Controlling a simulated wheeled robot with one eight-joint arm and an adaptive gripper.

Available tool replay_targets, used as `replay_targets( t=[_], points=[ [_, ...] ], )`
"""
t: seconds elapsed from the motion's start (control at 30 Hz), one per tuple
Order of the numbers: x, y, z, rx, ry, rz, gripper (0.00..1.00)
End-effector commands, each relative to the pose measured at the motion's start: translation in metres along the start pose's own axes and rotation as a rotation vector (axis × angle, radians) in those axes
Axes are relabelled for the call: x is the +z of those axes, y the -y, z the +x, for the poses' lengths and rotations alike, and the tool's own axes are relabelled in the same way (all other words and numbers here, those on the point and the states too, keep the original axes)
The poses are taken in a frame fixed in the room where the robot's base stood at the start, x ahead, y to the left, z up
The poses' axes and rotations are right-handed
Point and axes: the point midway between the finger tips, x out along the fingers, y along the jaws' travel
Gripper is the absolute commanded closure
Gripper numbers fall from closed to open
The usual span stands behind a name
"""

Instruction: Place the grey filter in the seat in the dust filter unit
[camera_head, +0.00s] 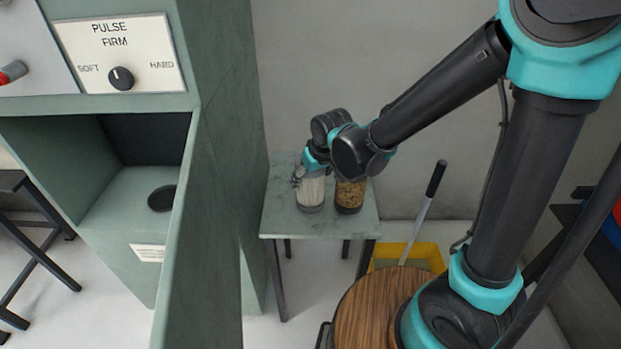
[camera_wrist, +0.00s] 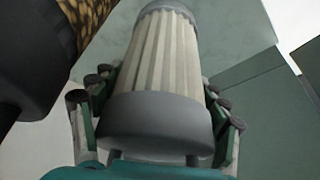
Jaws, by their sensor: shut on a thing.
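The grey filter (camera_head: 311,192) is a pale pleated cylinder with grey end caps, upright at the small green table. My gripper (camera_head: 310,174) is shut on it from above. In the wrist view the filter (camera_wrist: 162,70) fills the middle, with the fingers of my gripper (camera_wrist: 158,115) on both sides of its near cap. I cannot tell whether its far end touches the table. The dust filter unit (camera_head: 215,130) is the green cabinet at left. Its open compartment shows a dark round seat (camera_head: 162,198) in the floor, partly hidden by the open door's edge.
A brown speckled filter (camera_head: 350,194) stands close to the right of the grey one on the table (camera_head: 280,222). The cabinet's door (camera_head: 180,235) stands out between compartment and table. A yellow bin (camera_head: 425,256) with a handled tool is at right. A control panel (camera_head: 120,55) is above the compartment.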

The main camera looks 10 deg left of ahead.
Motion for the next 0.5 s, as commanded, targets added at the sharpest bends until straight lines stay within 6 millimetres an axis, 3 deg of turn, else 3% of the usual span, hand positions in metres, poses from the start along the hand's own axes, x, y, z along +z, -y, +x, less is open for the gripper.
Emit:
replay_targets(
  t=[0.07, 0.1, 0.17, 0.5],
  points=[
    [0.0006, 0.0, 0.002, 0.0, 0.0, 0.0, 0.71],
    [0.001, 0.0, 0.0027, 0.0, 0.0, 0.0, 0.24],
    [0.0009, 0.0, 0.0023, 0.0, 0.0, 0.0, 0.17],
    [0.0005, 0.0, 0.0014, 0.0, 0.0, 0.0, 0.16]
  ],
)
